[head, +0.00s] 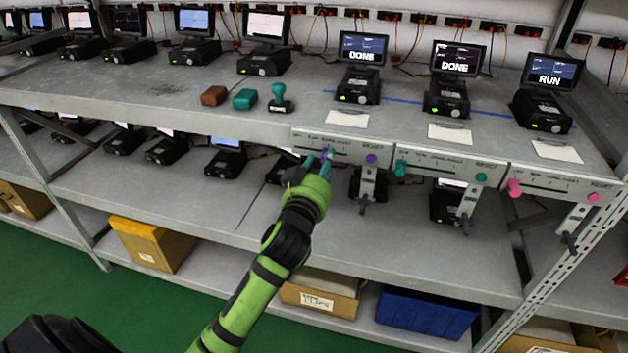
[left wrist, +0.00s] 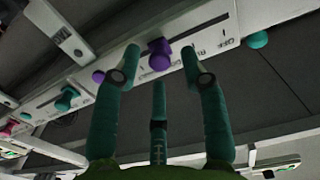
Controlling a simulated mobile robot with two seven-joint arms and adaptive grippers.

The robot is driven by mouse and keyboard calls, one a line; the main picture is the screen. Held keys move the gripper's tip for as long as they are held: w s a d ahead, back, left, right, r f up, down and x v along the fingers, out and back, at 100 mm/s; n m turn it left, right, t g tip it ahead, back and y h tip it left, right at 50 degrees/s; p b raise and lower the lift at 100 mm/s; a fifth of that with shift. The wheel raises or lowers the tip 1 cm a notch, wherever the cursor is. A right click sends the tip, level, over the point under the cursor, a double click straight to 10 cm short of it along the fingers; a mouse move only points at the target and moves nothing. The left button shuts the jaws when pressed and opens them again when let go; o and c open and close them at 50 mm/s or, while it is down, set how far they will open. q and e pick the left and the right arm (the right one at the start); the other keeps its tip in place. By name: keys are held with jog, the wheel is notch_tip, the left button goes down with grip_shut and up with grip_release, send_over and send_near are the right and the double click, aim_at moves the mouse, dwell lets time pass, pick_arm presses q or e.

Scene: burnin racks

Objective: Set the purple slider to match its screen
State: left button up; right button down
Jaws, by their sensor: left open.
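The purple slider (head: 325,153) is a small knob on the slot of a grey panel (head: 345,146) on the shelf's front edge. My left gripper (head: 317,165) is at this knob, partly covering it in the head view. In the left wrist view the purple slider (left wrist: 159,55) appears between the open teal fingers (left wrist: 160,60); contact cannot be told. A round purple button (head: 371,159) sits at the panel's right, also in the left wrist view (left wrist: 98,76). The screen (head: 363,48) above this panel reads DONE. My right gripper is not in view.
Neighbouring panels carry a teal slider (head: 401,168) and a pink slider (head: 514,188). Their screens read DONE (head: 458,58) and RUN (head: 552,72). Brackets hang below the panels. A brown block (head: 214,95), a teal block (head: 245,99) and a teal stamp-like piece (head: 279,100) are on the shelf.

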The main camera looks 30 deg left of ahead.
pick_arm(q)
jog(key=v, duration=1)
jog(key=shift+s, duration=0.3)
jog(key=shift+d, duration=0.15)
notch_tip(320, 180, down, 21)
jog(key=w+d+m+g+h, duration=0.2)
jog(key=d+m+g, duration=0.1)
jog(key=g, duration=0.1)
jog(key=s+d+f+g+h, duration=0.1)
jog(key=s+f+g, duration=0.15)
jog(key=f, duration=0.65)
jog(key=s+d+f+g+h, duration=0.15)
jog(key=s+f, duration=0.25)
jog(key=f, duration=0.5)
jog(key=s+f+m+g, duration=0.2)
jog(key=s+f+g, duration=0.2)
jog(key=s+f, duration=1)
jog(key=s+a+f+g, duration=0.1)
jog(key=s+f, duration=0.3)
jog(key=s, duration=0.6)
jog(key=s+a+f+g, duration=0.1)
jog(key=s+f+g, duration=0.2)
jog(key=s, duration=0.7)
jog(key=shift+s+f+g, duration=0.3)
jog(key=shift+f, duration=0.55)
